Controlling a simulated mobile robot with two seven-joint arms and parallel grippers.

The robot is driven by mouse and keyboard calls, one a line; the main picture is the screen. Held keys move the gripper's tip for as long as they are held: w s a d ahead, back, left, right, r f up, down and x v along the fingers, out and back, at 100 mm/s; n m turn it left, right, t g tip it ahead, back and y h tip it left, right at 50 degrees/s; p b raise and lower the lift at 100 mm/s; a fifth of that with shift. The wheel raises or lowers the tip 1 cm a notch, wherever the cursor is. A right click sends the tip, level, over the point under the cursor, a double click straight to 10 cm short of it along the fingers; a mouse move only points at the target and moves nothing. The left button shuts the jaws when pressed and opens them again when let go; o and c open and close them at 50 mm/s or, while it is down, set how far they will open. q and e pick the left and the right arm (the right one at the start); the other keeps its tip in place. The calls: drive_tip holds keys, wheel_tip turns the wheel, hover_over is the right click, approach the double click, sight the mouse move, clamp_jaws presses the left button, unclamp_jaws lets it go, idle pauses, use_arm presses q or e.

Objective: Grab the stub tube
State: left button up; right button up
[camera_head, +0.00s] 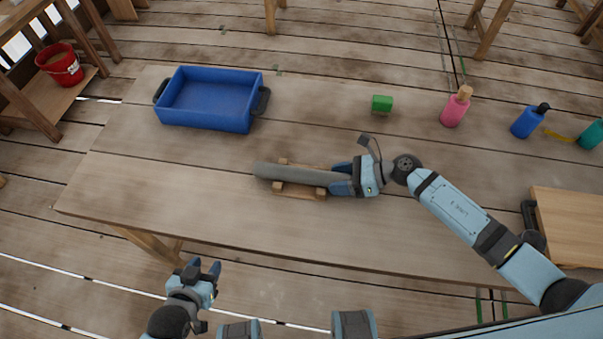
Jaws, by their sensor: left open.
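A grey tube (290,174), which looks like the stub tube, lies level across a small wooden cradle (313,192) in the middle of the table. My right gripper (342,179) is at the tube's right end, one finger on each side of it. I cannot tell whether the fingers press on it. The right end of the tube is hidden in the gripper. My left gripper (208,271) is open and empty, in front of the table's near edge, well apart from the tube.
A blue tray (210,122) stands at the back left of the table (150,190). A green block (382,104), a pink bottle (455,107), a blue bottle (526,122) and a teal bottle (591,135) stand along the back right. A wooden box (570,225) is at right. The table's left front is clear.

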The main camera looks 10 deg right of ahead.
drive_tip(key=c, duration=0.8)
drive_tip(key=shift+o, duration=0.2)
drive_tip(key=shift+r, duration=0.1)
